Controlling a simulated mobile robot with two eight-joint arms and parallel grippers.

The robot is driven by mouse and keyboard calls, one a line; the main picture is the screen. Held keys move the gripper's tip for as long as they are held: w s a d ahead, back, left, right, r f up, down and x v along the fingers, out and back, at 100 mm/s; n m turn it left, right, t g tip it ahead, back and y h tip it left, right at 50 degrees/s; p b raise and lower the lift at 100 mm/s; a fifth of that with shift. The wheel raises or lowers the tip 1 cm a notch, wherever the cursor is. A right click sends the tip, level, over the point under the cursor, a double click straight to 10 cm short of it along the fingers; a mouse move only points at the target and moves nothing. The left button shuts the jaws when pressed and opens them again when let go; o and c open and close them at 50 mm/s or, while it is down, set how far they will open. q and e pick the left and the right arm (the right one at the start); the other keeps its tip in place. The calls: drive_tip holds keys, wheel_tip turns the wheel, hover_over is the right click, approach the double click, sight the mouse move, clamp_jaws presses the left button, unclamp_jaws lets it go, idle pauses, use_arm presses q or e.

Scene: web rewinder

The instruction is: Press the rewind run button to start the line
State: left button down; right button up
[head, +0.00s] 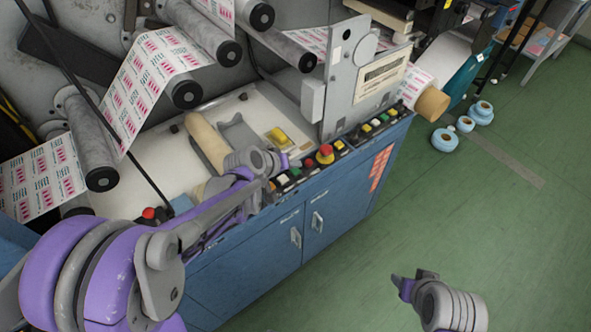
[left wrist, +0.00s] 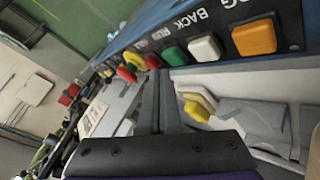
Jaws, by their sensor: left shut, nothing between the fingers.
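In the left wrist view, a row of push buttons runs along the blue panel edge. The green button (left wrist: 174,56) sits by the label RUN, between a white button (left wrist: 205,48) by BACK and a red button (left wrist: 152,62). My left gripper (left wrist: 165,75) is shut and empty, its fingertips close to the green and red buttons; I cannot tell if they touch. In the head view, my left gripper (head: 291,162) is over the control strip and partly hides the buttons. My right gripper (head: 413,280) is low over the floor, away from the machine; its jaw state is unclear.
A red mushroom button on a yellow base (head: 325,153) stands right of the left gripper. A grey upright plate (head: 352,85) rises behind the strip. Blue cabinet doors (head: 325,215) face the open green floor. Blue rolls (head: 445,139) lie on the floor.

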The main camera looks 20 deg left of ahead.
idle(0.4)
use_arm(q)
drive_tip(key=shift+f+b, duration=0.35)
drive_tip(key=shift+f, duration=0.1)
use_arm(e)
drive_tip(key=shift+s+f, duration=0.15)
drive_tip(key=shift+f, duration=0.25)
